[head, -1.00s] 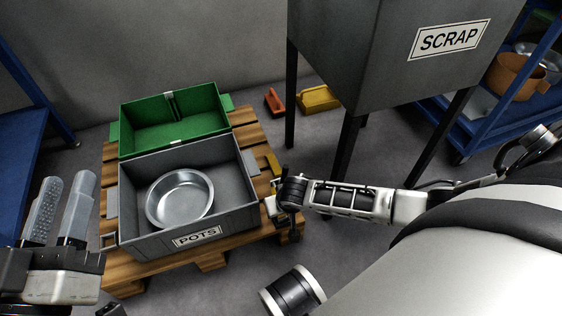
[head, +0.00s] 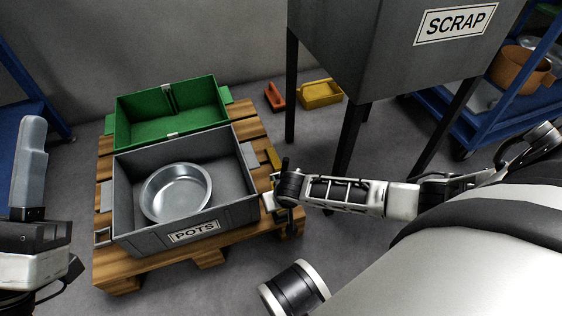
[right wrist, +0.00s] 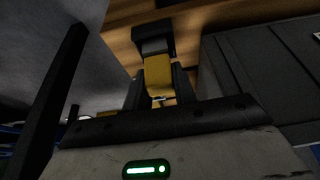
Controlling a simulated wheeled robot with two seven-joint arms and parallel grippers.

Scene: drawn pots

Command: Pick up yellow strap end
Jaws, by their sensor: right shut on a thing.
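The yellow strap end (right wrist: 158,76) lies between the two dark fingers of my right gripper (right wrist: 160,88), which is shut on it. A black block-like part (right wrist: 153,40) sits just beyond it, against the wooden pallet. In the head view, my right gripper (head: 275,200) is at the pallet's right edge beside the grey POTS bin, and a bit of yellow (head: 274,160) shows just behind it. My left gripper (head: 30,170) is at the left edge, away from the strap. Only one of its fingers shows clearly, so its opening is hidden.
The grey POTS bin (head: 235,212) holds a round metal pan (head: 176,192) and stands on the pallet (head: 160,268) before a green bin (head: 200,88). The SCRAP container (head: 400,60) stands on legs at right. Red (head: 275,96) and yellow (head: 321,94) items lie on the floor behind.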

